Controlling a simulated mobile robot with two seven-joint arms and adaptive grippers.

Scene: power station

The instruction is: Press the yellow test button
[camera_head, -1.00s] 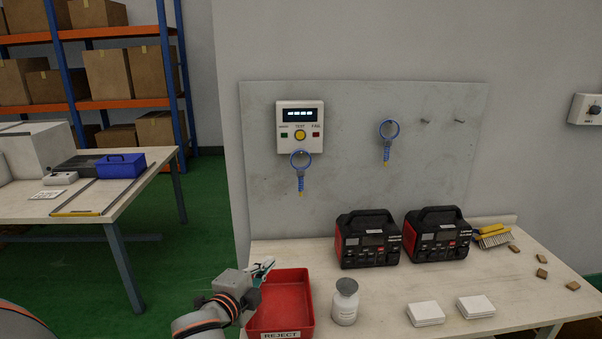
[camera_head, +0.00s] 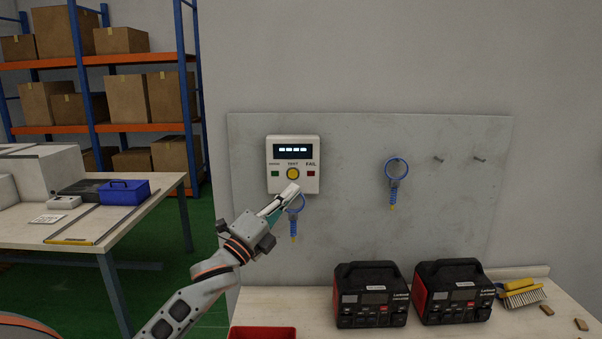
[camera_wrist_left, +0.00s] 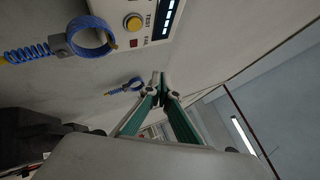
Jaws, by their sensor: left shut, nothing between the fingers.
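The yellow test button (camera_head: 292,173) sits low in the middle of the white tester box (camera_head: 293,145) on the grey wall panel. A green button (camera_head: 275,174) is on its left and a red one (camera_head: 311,173) on its right. The yellow button also shows in the left wrist view (camera_wrist_left: 134,23), near the top edge. My left gripper (camera_head: 292,190) is shut and empty, its tips just below the yellow button in the head view. In the left wrist view its closed tips (camera_wrist_left: 160,82) appear apart from the button. I cannot tell the exact gap. My right gripper is out of view.
A blue wrist strap (camera_head: 295,205) hangs just under the tester, close behind my left fingers. Another blue strap (camera_head: 396,170) hangs to the right. Two black-red power units (camera_head: 371,297) stand on the bench below, beside a red tray (camera_head: 262,333).

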